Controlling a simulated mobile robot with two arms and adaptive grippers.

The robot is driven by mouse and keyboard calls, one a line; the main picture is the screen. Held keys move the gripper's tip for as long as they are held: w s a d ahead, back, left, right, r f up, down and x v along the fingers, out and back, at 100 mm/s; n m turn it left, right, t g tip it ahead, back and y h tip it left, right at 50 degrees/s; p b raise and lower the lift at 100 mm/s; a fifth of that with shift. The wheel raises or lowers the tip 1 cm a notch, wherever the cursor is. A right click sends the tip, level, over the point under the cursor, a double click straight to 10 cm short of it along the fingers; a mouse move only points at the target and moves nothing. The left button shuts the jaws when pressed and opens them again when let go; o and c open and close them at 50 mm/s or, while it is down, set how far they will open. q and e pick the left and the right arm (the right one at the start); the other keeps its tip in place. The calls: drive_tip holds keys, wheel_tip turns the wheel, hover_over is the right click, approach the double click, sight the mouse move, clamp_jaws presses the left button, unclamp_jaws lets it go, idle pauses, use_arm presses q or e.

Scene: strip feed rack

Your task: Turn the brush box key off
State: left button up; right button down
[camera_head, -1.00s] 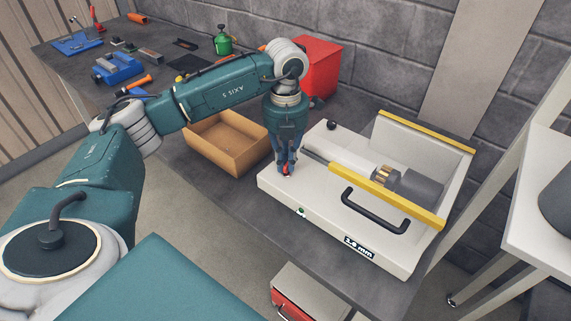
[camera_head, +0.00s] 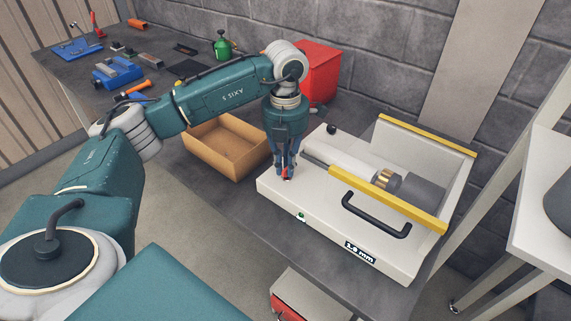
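The brush box (camera_head: 320,225) is a pale box with yellow rails, a black handle and a "1.0 mm" label, standing on the dark bench. Its small red key (camera_head: 285,172) is on the top near the left corner, mostly hidden between the fingers of my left gripper (camera_head: 286,175). The gripper points straight down and its fingers look closed around the key. The key's exact angle is too small to tell. A small green light (camera_head: 301,217) shows on the box's front face. My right gripper is not in view.
An open cardboard box (camera_head: 228,146) stands just left of the brush box. A red bin (camera_head: 318,72) and a green can (camera_head: 222,46) are behind the arm. Blue tools lie at the far left of the bench. A white frame stands at the right.

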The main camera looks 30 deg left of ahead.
use_arm(q)
drive_tip(key=o, duration=0.3)
drive_tip(key=shift+o, duration=0.2)
drive_tip(key=shift+r, duration=0.15)
wheel_tip(320, 180, up, 12)
idle(0.6)
